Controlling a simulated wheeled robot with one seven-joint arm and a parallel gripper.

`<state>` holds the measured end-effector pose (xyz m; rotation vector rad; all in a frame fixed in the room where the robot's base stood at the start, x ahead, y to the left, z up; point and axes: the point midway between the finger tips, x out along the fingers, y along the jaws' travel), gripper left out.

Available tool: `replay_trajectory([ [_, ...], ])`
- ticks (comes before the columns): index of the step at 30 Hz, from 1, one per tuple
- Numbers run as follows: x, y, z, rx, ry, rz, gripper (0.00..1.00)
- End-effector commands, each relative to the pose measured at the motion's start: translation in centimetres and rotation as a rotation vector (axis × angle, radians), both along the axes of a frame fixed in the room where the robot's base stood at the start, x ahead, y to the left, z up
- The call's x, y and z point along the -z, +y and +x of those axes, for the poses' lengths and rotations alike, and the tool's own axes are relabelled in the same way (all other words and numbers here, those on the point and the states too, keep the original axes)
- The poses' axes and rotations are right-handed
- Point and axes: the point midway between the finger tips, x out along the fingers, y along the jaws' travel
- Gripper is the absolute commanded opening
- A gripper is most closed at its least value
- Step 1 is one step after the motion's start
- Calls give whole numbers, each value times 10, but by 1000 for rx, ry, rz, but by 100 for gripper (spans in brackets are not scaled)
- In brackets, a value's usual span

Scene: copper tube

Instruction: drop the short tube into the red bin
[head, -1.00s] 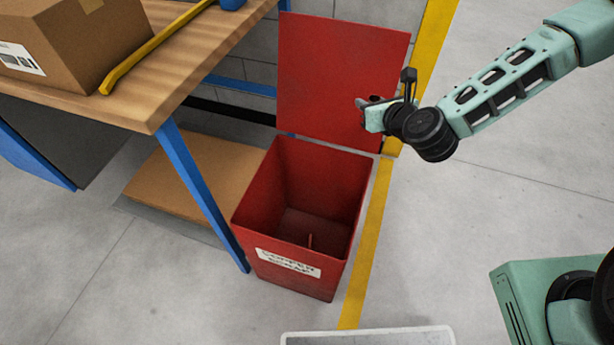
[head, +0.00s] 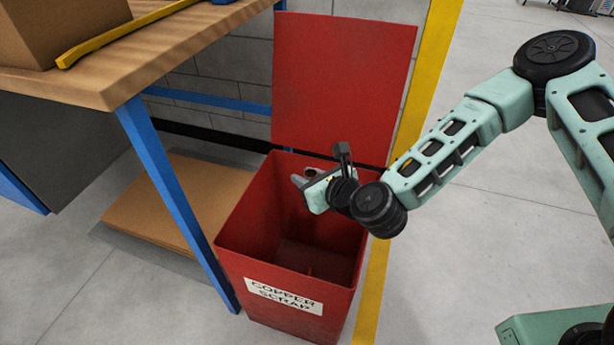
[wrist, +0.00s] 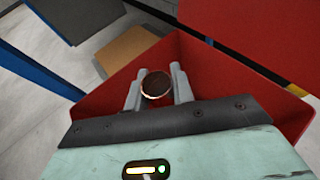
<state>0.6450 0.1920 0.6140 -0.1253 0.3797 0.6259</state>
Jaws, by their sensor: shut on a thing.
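The red bin (head: 325,292) stands on the floor with its lid (head: 343,85) raised at the back. Its front label reads "COPPER SCRAP". My gripper (head: 304,178) is over the upper part of the open bin, toward its back right. In the wrist view my gripper (wrist: 157,88) is shut on the short tube (wrist: 155,84), whose round, dark, open end faces the camera between the two fingers. The bin's inner wall (wrist: 215,78) lies around and beyond it. In the head view the tube (head: 312,171) shows only as a small brownish bit at the fingers.
A wooden workbench (head: 150,75) with blue legs stands left of the bin, holding a cardboard box (head: 95,28) and a yellow bar (head: 120,33). Flat cardboard (head: 180,205) lies under the bench. A small thin piece (head: 309,271) shows dimly on the bin floor.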

Motion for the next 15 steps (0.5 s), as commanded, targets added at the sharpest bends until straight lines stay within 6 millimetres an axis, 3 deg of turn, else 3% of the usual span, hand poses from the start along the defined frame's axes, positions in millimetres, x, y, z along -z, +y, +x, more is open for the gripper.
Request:
replay_trajectory([
  [1,13,0,0,0,-1,0,2],
  [6,29,0,0,0,-1,0,2],
  [15,32,0,0,0,-1,1,2],
])
